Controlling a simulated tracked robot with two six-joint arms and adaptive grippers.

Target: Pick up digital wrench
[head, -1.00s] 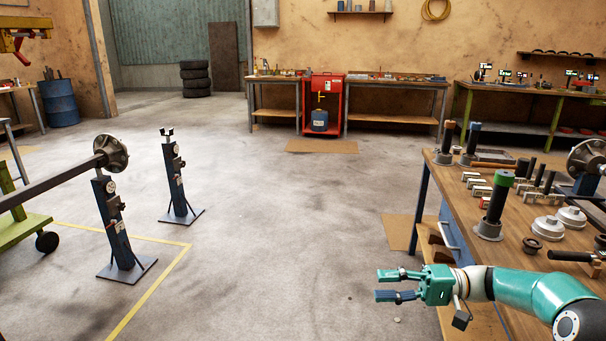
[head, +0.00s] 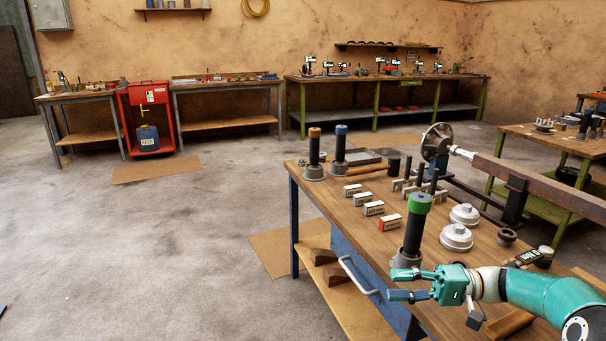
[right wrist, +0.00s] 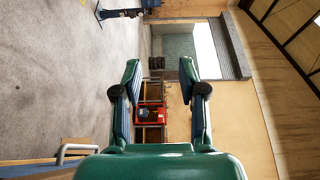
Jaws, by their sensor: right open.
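A tool with a small digital display, which looks like the digital wrench (head: 527,257), lies on the near workbench (head: 478,262) at the right of the head view. It is just beyond my right forearm, which may hide part of it. My right gripper (head: 396,284) is open and empty, pointing left at the bench's left edge, well left of the wrench. In the right wrist view its two fingers (right wrist: 160,85) stand apart with nothing between them, and the wrench does not show. My left gripper is not in view.
A tall black cylinder with a green top (head: 414,228) stands close behind my right gripper. White round caps (head: 457,237), small boxes (head: 373,208) and a dark ring (head: 507,237) are nearby. An axle (head: 545,187) extends beyond the bench. The floor on the left is clear.

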